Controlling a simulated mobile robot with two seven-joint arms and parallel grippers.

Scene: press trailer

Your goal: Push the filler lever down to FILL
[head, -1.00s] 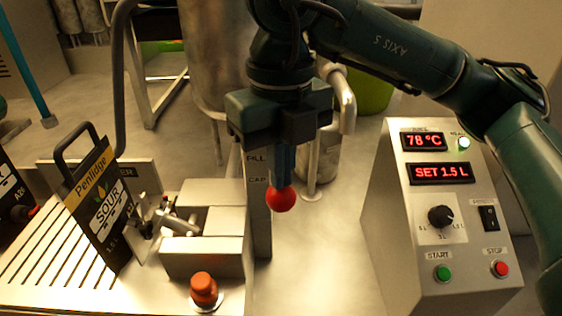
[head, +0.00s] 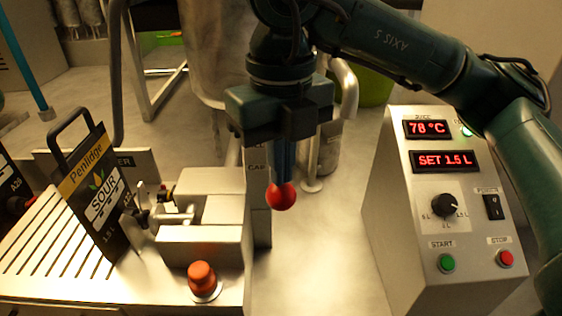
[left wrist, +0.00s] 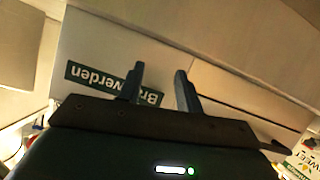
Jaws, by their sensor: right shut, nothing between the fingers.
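The filler lever's red ball knob (head: 280,196) shows in the middle of the head view, in front and to the right of a metal post (head: 260,215) with a CAP label. The rest of the lever is hidden. My right gripper (head: 284,180) points down with its fingers shut and empty, their tips right at the top of the red ball; I cannot tell whether they touch it. A FILL label seen earlier on the post is hidden behind my gripper. My left gripper (left wrist: 158,88) shows in the left wrist view, open with nothing between its fingers.
An orange-red button (head: 202,278) is in front. A control panel (head: 455,215) reading 78 °C and SET 1.5 L stands at right. A white box (left wrist: 105,50) faces my left gripper.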

